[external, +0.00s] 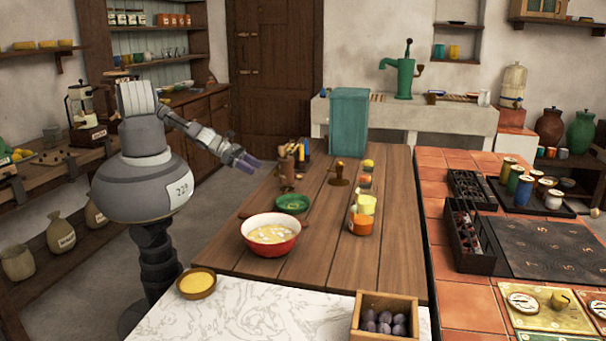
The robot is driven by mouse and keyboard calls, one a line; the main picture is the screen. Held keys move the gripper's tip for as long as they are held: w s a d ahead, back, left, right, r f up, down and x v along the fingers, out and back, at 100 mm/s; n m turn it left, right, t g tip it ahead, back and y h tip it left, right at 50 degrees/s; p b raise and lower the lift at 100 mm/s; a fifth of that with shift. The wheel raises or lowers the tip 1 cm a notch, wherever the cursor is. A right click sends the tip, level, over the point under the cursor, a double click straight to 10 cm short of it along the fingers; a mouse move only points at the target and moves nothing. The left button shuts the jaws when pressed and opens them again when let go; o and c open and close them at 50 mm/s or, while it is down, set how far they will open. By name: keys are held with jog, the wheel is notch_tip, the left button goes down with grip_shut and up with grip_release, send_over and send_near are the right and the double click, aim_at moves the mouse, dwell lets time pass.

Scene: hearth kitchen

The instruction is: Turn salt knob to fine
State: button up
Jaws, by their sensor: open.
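My gripper (254,163) is open and empty in the external view, above the floor just left of the wooden table. No knob that I can clearly tell as the salt knob shows, and no "fine" mark is readable. I cannot tell whether either has to do with salt.
The wooden table (300,255) bears a red bowl (271,236), a green bowl (292,203), a utensil holder and a row of small colourful jars. A teal box (348,120) stands at its far end. A crate (386,308) of dark round fruit stands in front.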

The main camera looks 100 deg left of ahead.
aim_at(277, 173)
jog(key=shift+n+t+y, duration=0.4)
jog(key=shift+n, duration=0.3)
jog(key=x, duration=0.2)
jog(key=b+x, duration=0.1)
jog(key=x, duration=0.2)
jog(key=r+b+x, duration=0.1)
jog(key=x, duration=0.1)
jog(key=shift+w+a, duration=0.3)
jog(key=shift+w, duration=0.1)
jog(key=shift+r, duration=0.1)
grip_shut()
